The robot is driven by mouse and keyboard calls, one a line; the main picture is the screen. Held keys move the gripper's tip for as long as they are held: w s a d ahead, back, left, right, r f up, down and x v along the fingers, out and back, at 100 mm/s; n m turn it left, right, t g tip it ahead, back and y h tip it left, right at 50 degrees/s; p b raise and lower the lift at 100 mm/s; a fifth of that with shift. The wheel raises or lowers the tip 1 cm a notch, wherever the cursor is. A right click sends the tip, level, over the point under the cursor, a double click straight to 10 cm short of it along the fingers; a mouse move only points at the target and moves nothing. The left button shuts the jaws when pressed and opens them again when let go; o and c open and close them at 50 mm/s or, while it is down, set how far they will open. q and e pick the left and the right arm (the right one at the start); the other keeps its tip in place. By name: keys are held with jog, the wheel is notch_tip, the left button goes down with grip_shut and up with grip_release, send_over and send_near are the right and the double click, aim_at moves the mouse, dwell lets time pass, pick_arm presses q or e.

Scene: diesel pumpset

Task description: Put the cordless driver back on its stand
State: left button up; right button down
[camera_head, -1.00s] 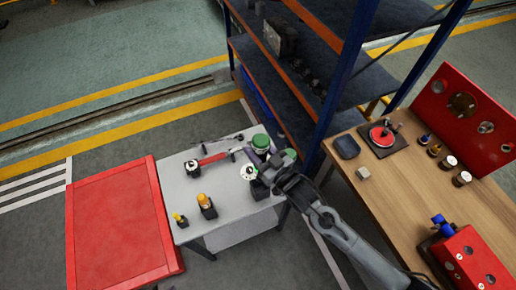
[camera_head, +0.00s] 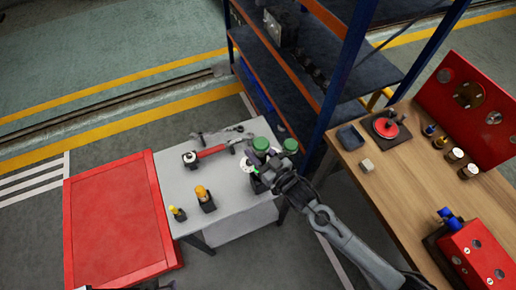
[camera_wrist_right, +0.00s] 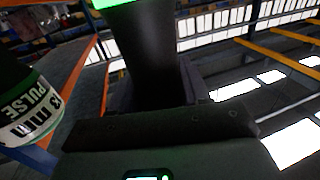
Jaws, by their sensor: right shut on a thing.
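The driver's stand cannot be made out clearly; the area around the gripper is partly hidden.
A green-capped canister (camera_head: 260,143) stands close beside the driver; a labelled green one shows in the wrist view (camera_wrist_right: 30,115). The grey bench (camera_head: 222,178) also holds a red-handled tool (camera_head: 208,151) and yellow-topped items (camera_head: 203,193). Blue-orange shelving (camera_head: 338,80) stands behind right.

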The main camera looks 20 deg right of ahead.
jog(key=shift+f+b, duration=1.2)
jog(key=shift+f, duration=1.45)
jog(key=shift+p, duration=0.35)
jog(key=shift+f, duration=0.1)
